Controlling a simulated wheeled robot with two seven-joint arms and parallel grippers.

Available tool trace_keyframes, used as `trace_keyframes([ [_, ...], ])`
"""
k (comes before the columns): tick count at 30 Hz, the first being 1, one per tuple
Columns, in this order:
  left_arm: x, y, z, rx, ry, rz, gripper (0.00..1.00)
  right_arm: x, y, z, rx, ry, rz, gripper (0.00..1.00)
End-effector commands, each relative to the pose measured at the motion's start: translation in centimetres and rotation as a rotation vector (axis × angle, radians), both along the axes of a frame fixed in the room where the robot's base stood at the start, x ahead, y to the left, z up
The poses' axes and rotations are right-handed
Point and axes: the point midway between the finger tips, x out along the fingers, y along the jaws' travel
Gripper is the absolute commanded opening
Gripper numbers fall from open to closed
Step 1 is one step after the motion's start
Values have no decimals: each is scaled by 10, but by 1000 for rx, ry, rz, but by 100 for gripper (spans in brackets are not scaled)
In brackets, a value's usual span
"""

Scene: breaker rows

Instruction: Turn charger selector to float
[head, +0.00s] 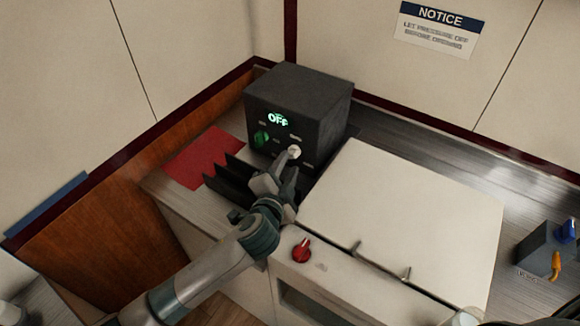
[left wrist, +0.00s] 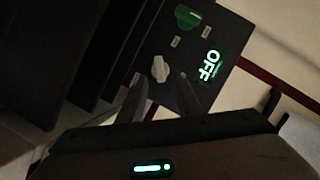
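The charger is a dark box (head: 300,105) at the back of the counter, with a lit green display reading OFF (head: 278,119). Its white selector knob (head: 293,152) sits low on the front face; it also shows in the left wrist view (left wrist: 160,69). A green part (head: 262,139) is on the left of that face. My left gripper (head: 284,170) is at the knob. In the left wrist view its two fingers (left wrist: 158,95) are apart, with the knob just beyond the gap between their tips. I cannot tell whether they touch it. My right gripper is not in view.
Dark fins (head: 228,178) stand left of the gripper, beside a red mat (head: 205,158). A white lidded unit (head: 400,215) with a handle and a red knob (head: 302,250) is at right. A grey box with blue and orange levers (head: 545,252) stands far right.

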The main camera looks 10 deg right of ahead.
Motion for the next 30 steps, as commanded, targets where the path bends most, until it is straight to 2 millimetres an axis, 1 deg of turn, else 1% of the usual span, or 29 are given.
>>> trace_keyframes([
  [1, 7, -4, -5, 0, -2, 0, 31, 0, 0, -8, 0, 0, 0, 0],
  [7, 22, -11, -7, 1, -1, 0, 31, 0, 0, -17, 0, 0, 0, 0],
  [11, 25, -13, -7, 0, 0, 0, 31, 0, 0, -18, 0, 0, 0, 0],
  [19, 26, -13, -6, 0, 0, 0, 31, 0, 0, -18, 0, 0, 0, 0],
  [20, 26, -13, -6, 0, 0, 0, 24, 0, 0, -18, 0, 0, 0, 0],
  [21, 26, -13, -6, 0, 0, 0, 14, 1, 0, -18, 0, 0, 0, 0],
  [23, 26, -13, -6, 0, 0, 0, 0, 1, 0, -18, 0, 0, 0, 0],
  [30, 26, -13, -6, -2, 3, 0, 0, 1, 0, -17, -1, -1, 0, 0],
])
